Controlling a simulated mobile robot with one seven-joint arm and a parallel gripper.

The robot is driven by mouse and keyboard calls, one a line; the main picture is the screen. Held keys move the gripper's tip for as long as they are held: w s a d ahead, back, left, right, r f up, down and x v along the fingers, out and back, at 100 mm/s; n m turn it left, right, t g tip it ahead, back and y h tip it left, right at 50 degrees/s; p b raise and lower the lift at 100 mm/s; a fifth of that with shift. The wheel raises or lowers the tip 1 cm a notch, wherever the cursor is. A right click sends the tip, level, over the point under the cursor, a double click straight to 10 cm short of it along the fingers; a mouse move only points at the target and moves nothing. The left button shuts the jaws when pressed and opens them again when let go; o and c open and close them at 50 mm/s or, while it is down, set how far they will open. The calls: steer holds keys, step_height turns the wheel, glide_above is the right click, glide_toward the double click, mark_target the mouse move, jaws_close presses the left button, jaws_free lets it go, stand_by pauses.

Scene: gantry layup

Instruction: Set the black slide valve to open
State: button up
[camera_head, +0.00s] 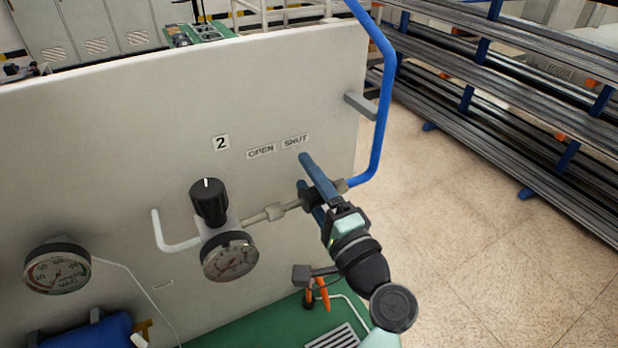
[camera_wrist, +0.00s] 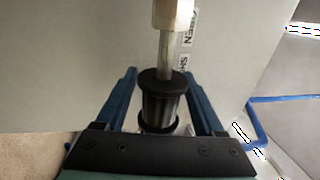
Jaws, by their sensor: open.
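The black slide valve is a ribbed black sleeve (camera_wrist: 160,105) on a pale metal pipe (camera_wrist: 170,50) in the wrist view. It sits at the SHUT end, just past the SHUT label (camera_wrist: 184,63). My gripper (camera_wrist: 160,76) is open, with one blue finger on each side of the sleeve and a visible gap on both sides. In the head view my gripper (camera_head: 303,171) reaches to the pipe below the OPEN label (camera_head: 261,151) and SHUT label (camera_head: 295,141). There my fingers mostly hide the sleeve.
A black knob (camera_head: 209,202) and a gauge (camera_head: 230,257) stand left of the valve under a number 2 plate (camera_head: 221,142). A second gauge (camera_head: 57,273) is further left. A blue pipe (camera_head: 384,100) bends around the panel's right edge. Racks (camera_head: 500,95) stand beyond open floor.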

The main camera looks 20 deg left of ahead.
jaws_close()
stand_by(1.3)
